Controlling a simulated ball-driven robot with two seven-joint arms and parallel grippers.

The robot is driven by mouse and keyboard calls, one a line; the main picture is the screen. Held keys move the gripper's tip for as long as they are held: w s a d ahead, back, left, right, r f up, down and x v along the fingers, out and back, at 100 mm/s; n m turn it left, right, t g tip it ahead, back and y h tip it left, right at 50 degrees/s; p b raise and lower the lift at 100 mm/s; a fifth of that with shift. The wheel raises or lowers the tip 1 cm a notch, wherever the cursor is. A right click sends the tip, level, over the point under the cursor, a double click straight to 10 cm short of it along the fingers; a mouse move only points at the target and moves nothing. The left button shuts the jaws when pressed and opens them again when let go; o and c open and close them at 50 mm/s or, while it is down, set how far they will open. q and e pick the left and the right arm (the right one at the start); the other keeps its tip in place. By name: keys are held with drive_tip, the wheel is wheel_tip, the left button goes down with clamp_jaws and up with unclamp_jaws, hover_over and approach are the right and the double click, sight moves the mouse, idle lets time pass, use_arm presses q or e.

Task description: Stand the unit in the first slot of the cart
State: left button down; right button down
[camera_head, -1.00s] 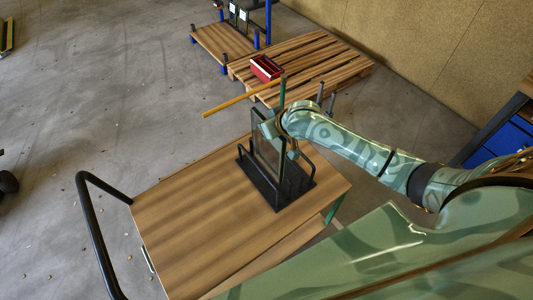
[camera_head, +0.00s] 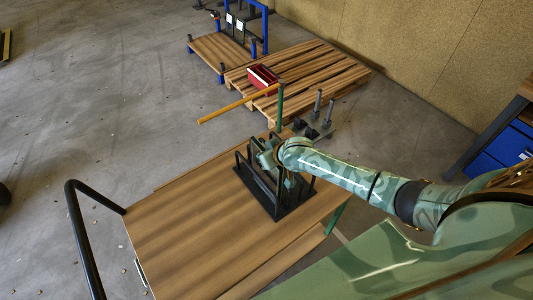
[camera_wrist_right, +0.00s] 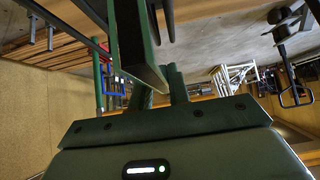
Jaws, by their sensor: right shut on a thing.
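The cart (camera_head: 190,235) has a wooden deck and a black handle. A black slotted rack (camera_head: 281,207) stands near its far right end. My right gripper (camera_head: 270,158) reaches in from the right, low over the rack. It is shut on the unit, a dark-framed pane mostly hidden by the gripper and the rack bars in the head view. In the right wrist view the unit's frame edge (camera_wrist_right: 138,55) runs up from between the fingers of the right gripper (camera_wrist_right: 158,95). I cannot tell which slot it is in or whether it touches the bottom. My left gripper is not in view.
A wooden pallet (camera_head: 325,65) with a red box (camera_head: 262,78) lies beyond the cart. An orange bar (camera_head: 238,104) extends near its front. Grey posts (camera_head: 322,105) stand behind the rack. A blue-posted rack (camera_head: 222,52) is farther back. The near cart deck is clear.

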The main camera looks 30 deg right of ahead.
drive_tip(key=shift+r, duration=0.1)
drive_tip(key=c, duration=1.7)
unclamp_jaws()
drive_tip(key=shift+f, duration=0.2)
drive_tip(key=shift+c, duration=0.2)
drive_tip(key=o, duration=0.4)
drive_tip(key=shift+r, duration=0.25)
drive_tip(key=p+v, duration=0.4)
drive_tip(key=v, duration=0.8)
drive_tip(key=shift+d, duration=0.1)
